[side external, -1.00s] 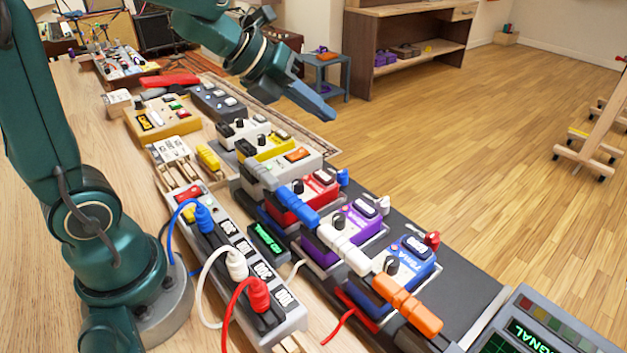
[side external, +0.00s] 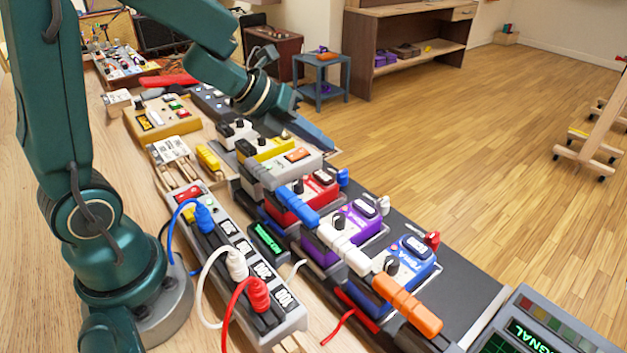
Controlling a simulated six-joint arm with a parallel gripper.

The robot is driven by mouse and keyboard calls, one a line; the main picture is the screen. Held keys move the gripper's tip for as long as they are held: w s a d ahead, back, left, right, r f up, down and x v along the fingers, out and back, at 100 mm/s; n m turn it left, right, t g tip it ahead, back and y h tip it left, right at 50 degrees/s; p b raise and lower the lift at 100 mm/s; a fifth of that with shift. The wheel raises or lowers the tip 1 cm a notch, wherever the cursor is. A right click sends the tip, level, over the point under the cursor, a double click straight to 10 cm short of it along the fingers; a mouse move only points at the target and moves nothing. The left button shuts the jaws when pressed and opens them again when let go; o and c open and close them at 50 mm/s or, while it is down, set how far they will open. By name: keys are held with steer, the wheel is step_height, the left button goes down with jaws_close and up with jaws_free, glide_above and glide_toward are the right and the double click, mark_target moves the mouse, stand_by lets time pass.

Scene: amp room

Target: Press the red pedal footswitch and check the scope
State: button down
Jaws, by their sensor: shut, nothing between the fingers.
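The red pedal (side external: 302,203) sits on the dark pedal board, in line between a white pedal and a purple pedal. Its dark footswitch (side external: 323,178) faces up on its right part. My gripper (side external: 325,143) is shut and empty. In the picture it is above and beyond the red pedal, near the far end of the white pedal, apart from the red footswitch. The scope (side external: 530,325) is at the bottom right, partly cut off by the frame. Its dark screen shows green lettering ending in "GNAL" and a grid; any trace cannot be made out.
A purple pedal (side external: 345,232) and a blue pedal (side external: 400,272) stand nearer on the board (side external: 460,272). Blue, white and orange plugs join the pedals. A power strip (side external: 235,255) with blue, white and red plugs lies to the left. Yellow and white pedals stand farther back.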

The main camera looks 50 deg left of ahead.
mark_target(318, 181)
steer(key=shift+f, duration=1.9)
stand_by(0.7)
steer(key=shift+f, duration=0.45)
steer(key=shift+f, duration=0.45)
stand_by(0.5)
steer(key=shift+r, duration=0.9)
steer(key=shift+r, duration=2.5)
